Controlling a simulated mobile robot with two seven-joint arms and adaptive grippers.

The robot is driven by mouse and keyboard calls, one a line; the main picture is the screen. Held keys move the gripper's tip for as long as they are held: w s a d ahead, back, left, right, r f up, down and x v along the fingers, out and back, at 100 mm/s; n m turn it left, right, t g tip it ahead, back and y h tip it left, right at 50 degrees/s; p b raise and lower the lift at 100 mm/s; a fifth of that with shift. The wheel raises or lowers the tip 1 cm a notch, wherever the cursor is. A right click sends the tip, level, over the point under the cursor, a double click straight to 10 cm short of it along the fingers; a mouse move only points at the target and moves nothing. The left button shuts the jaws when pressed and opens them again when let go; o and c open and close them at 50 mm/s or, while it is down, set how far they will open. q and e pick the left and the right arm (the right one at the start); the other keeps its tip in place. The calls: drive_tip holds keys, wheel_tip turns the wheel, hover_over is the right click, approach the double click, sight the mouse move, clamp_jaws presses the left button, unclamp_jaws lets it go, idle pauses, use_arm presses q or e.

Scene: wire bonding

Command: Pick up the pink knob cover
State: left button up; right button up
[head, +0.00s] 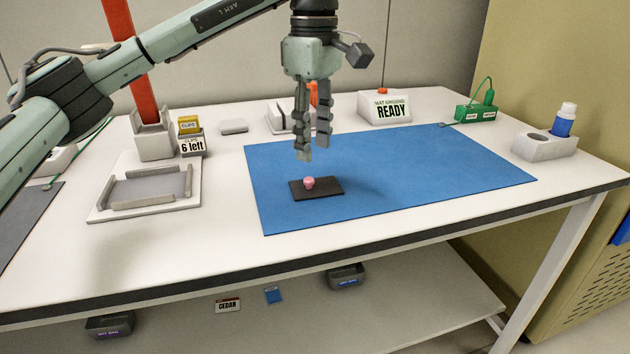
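The pink knob cover (309,183) is a small rounded piece on a dark flat plate (330,188), which lies on the blue mat (420,180). My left gripper (312,150) points down above the plate, its fingertips a little above the knob cover in the picture and apart from it. Its two fingers are spread with a gap between them, and nothing is held. The exact height over the knob cover is hard to judge. My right gripper is out of view.
Behind the mat stand a READY box (384,108) and a pale holder (278,118) partly hidden by my gripper. A clips box (192,142) and a pale tray (100,205) are at left. A blue bottle (563,122) in a block is at right. The mat's right side is clear.

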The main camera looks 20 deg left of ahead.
sight(310, 179)
use_arm(q)
drive_tip(key=shift+s+f, duration=0.15)
drive_tip(key=shift+f, duration=0.65)
drive_tip(key=f, duration=0.4)
drive_tip(key=shift+s+a+f, duration=0.1)
drive_tip(key=shift+a+f, duration=0.2)
drive_tip(key=shift+c, duration=0.5)
clamp_jaws()
